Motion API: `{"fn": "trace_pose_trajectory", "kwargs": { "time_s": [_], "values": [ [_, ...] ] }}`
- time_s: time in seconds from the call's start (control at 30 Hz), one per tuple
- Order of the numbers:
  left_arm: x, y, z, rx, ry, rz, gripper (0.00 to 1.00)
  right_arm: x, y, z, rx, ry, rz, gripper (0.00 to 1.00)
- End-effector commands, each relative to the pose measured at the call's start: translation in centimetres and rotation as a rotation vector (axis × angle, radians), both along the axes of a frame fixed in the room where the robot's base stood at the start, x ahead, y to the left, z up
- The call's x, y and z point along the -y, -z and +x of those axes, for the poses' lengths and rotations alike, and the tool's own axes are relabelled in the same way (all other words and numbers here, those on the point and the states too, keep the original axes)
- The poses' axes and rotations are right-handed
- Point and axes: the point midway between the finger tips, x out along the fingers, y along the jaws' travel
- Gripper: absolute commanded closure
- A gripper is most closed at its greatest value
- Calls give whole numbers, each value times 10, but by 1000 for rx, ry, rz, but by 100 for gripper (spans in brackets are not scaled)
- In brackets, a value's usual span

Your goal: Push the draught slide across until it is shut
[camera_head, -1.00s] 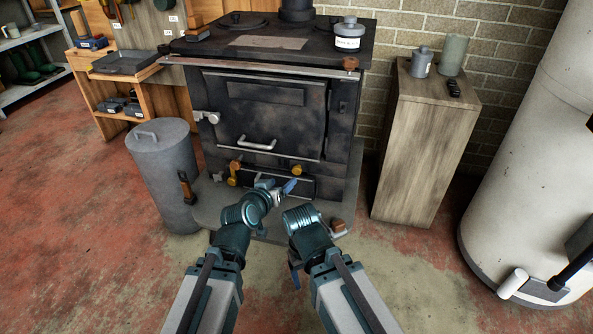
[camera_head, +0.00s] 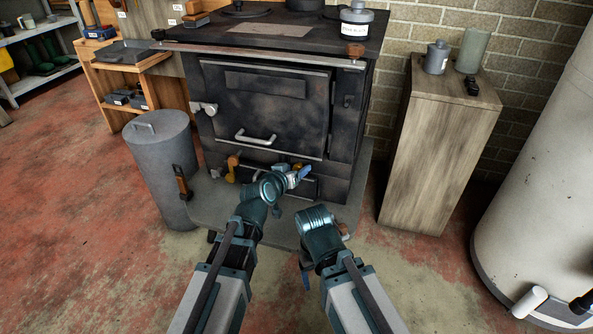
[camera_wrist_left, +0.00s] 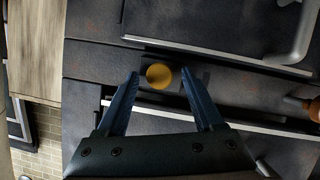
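The black stove (camera_head: 265,110) stands in the middle of the head view. Low on its front is the draught slide, a dark plate (camera_wrist_left: 193,75) with a round brass knob (camera_wrist_left: 159,76), seen end-on in the left wrist view. My left gripper (camera_head: 297,174) is at this knob, at the right of the stove's lower front. Its blue fingers (camera_wrist_left: 160,82) are open, one on each side of the knob, with gaps visible. In the head view the gripper mostly hides the knob. My right gripper (camera_head: 305,279) hangs low, mostly hidden behind its own arm.
A second brass-coloured knob (camera_head: 232,167) is left on the lower front. The door handle (camera_head: 256,138) is above. A lidded grey bin (camera_head: 160,165) stands left, a wooden cabinet (camera_head: 440,150) right, and a white tank (camera_head: 545,200) far right. Floor between cabinet and tank is clear.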

Motion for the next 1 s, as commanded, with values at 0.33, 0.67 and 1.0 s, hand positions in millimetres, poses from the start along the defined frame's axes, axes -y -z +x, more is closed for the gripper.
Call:
{"fn": "trace_pose_trajectory", "kwargs": {
  "time_s": [0.33, 0.67, 1.0],
  "values": [
    [0, 0, 0, 0, 0, 0, 94, 0, 0, 0, 0, 0, 0, 24],
    [0, 0, 0, 0, 0, 0, 100, 0, 0, 0, 0, 0, 0, 24],
    [0, 0, 0, 0, 0, 0, 100, 0, 0, 0, 0, 0, 0, 24]
  ]
}}
